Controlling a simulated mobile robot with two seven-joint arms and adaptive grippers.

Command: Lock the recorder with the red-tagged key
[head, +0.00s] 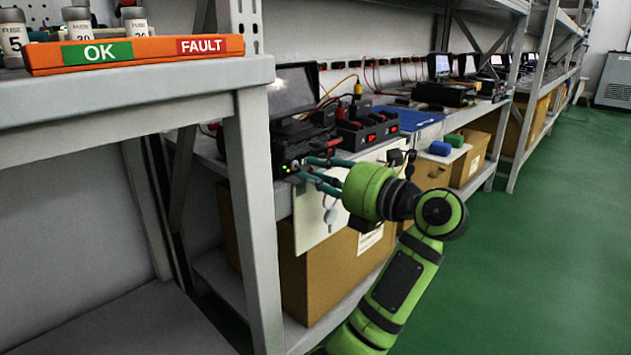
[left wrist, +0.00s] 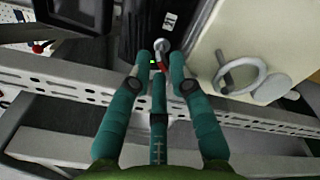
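The recorder is a black box on the shelf, and its front (head: 290,165) shows a small green light. In the left wrist view it is the dark case (left wrist: 140,22), with a round silver lock (left wrist: 162,46) at its edge. A small red piece (left wrist: 164,66), apparently the red tag, shows between my fingertips just below the lock. The key's shaft is hidden. My left gripper (head: 322,172) has its teal fingers at the recorder's front; it also shows in the left wrist view (left wrist: 159,68). The fingertips are close around the red piece; whether they grip it is unclear. My right gripper is out of view.
A rack post (head: 252,200) stands left. Red-switched black units (head: 368,128) sit behind. Green floor (head: 540,250) is clear at right.

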